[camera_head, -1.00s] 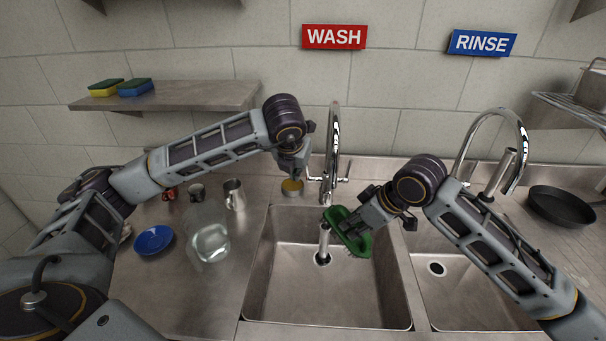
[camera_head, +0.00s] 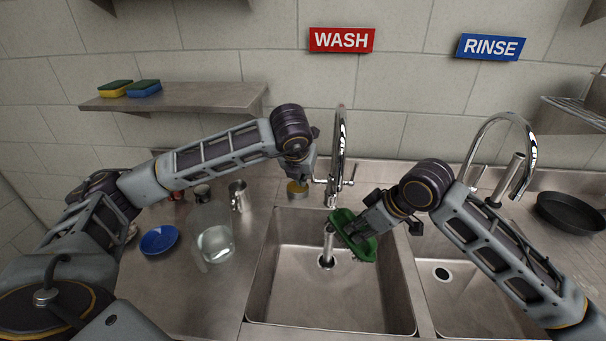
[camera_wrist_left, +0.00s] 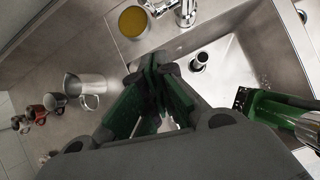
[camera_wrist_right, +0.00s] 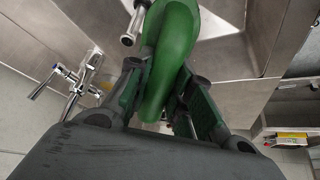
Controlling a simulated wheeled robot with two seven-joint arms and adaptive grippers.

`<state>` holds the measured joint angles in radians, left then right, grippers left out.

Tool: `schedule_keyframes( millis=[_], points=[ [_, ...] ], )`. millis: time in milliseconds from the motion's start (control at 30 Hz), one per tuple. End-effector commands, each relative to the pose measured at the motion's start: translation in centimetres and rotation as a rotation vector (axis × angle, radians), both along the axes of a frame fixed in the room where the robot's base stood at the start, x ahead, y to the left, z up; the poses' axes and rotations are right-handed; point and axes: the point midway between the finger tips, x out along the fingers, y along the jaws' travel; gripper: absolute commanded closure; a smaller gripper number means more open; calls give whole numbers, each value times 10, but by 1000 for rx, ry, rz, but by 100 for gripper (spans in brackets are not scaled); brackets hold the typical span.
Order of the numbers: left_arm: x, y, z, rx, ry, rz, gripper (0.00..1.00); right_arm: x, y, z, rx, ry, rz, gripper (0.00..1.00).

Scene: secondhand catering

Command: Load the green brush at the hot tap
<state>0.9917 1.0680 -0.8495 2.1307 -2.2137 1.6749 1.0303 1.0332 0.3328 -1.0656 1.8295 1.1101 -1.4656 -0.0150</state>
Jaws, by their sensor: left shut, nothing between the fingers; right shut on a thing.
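The green brush (camera_head: 362,249) is held by my right gripper (camera_head: 368,226) over the left sink basin, beside the spout end of the tall chrome tap (camera_head: 341,150) under the red WASH sign. In the right wrist view the fingers (camera_wrist_right: 160,100) close around the green brush body (camera_wrist_right: 178,40), with the spout end (camera_wrist_right: 129,38) close to it. I see no clear water stream. My left gripper (camera_head: 299,178) is shut and empty, left of the tap's handle (camera_head: 320,181). Its closed fingertips (camera_wrist_left: 155,65) also show in the left wrist view, below the tap base (camera_wrist_left: 186,12).
A yellow-filled pot (camera_head: 297,191) stands behind the left sink. A glass jug (camera_head: 215,245), steel jug (camera_head: 238,196) and blue dish (camera_head: 159,240) are on the left counter. The right basin (camera_head: 455,290) is empty. A black pan (camera_head: 575,212) lies at right.

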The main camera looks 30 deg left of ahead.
Motion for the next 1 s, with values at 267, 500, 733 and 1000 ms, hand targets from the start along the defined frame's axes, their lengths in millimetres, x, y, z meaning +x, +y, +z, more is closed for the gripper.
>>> schedule_keyframes(
  millis=[267,500,733,1000],
  points=[
    [17,6,-30,0,2,1,100,0,0,0,1,0,0,97],
    [32,10,-57,1,1,1,100,0,0,0,1,0,0,97],
    [50,15,-70,0,-2,1,100,0,0,0,1,0,0,97],
    [71,19,-64,-1,0,2,100,0,0,0,1,0,0,97]
  ],
)
